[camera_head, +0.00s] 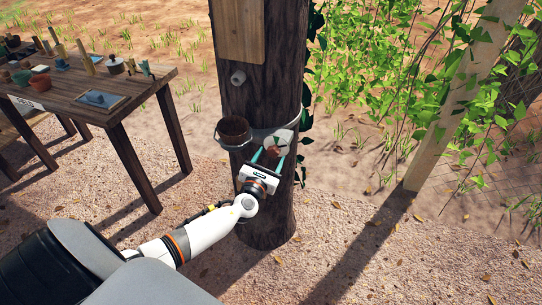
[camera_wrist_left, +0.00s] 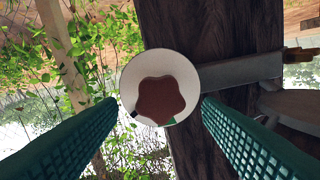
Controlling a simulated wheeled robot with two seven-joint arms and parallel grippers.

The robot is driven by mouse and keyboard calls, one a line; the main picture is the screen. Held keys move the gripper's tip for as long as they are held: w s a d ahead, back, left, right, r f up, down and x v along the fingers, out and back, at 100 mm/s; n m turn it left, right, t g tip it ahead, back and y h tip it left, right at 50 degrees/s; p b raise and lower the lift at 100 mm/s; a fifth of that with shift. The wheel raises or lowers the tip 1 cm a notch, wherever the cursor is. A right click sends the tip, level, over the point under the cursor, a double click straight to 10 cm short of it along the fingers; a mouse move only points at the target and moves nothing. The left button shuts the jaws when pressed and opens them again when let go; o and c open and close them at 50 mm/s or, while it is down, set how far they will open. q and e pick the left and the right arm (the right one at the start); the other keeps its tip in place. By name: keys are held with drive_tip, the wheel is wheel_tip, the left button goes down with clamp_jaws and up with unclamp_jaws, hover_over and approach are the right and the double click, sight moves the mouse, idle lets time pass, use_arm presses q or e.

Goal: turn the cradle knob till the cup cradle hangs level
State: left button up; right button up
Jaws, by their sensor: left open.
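The cup (camera_head: 233,127), brown inside, sits in a grey metal ring cradle (camera_head: 226,144) on the left front of the trunk; I cannot tell whether it hangs level. The brown lobed cradle knob (camera_wrist_left: 160,98) shows against a white round disc (camera_wrist_left: 161,63) in the left wrist view. In the head view the knob (camera_head: 268,157) is partly hidden by my left gripper (camera_head: 270,152). That gripper is open, its green ribbed fingers on either side of the knob, with gaps showing in the wrist view (camera_wrist_left: 158,103). My right gripper is not in view.
The tree trunk (camera_head: 262,92) carries a metal band (camera_head: 262,135), a small pale peg (camera_head: 238,77) and a wooden board (camera_head: 238,28). A wooden table (camera_head: 130,92) with pots and tools stands left. A post (camera_head: 455,95) and leafy vines stand right. Gravel ground is open in front.

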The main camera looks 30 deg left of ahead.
use_arm(q)
drive_tip(key=shift+x, duration=0.8)
drive_tip(key=shift+c, duration=0.6)
drive_tip(key=c, duration=0.8)
drive_tip(key=shift+c, duration=0.2)
drive_tip(key=shift+f, duration=0.1)
